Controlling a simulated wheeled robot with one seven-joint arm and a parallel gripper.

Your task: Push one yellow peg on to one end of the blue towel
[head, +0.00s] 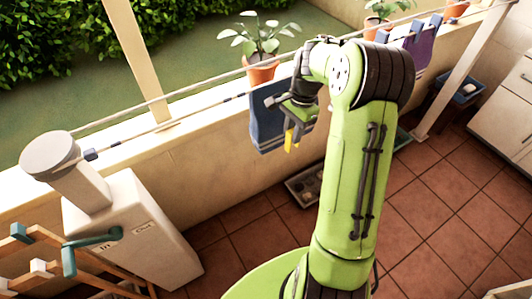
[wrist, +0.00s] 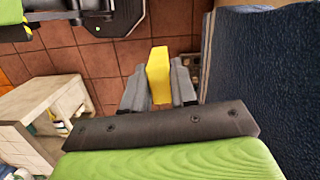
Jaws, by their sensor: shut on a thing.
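A blue towel (head: 268,120) hangs from the line in front of the low wall. It also fills the right side of the wrist view (wrist: 262,80). My gripper (head: 293,138) is beside the towel's right part in the head view. It is shut on a yellow peg (wrist: 159,72), which sticks out between the fingers. The peg (head: 289,141) shows below the fingers in the head view. In the wrist view the peg and towel appear apart. My arm hides the area right of the towel.
A potted plant (head: 262,70) stands on the wall just behind the towel. A purple cloth (head: 420,45) hangs farther right. A pale cabinet with a crank (head: 135,235) stands at left. A tray (head: 303,187) lies on the tiled floor below.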

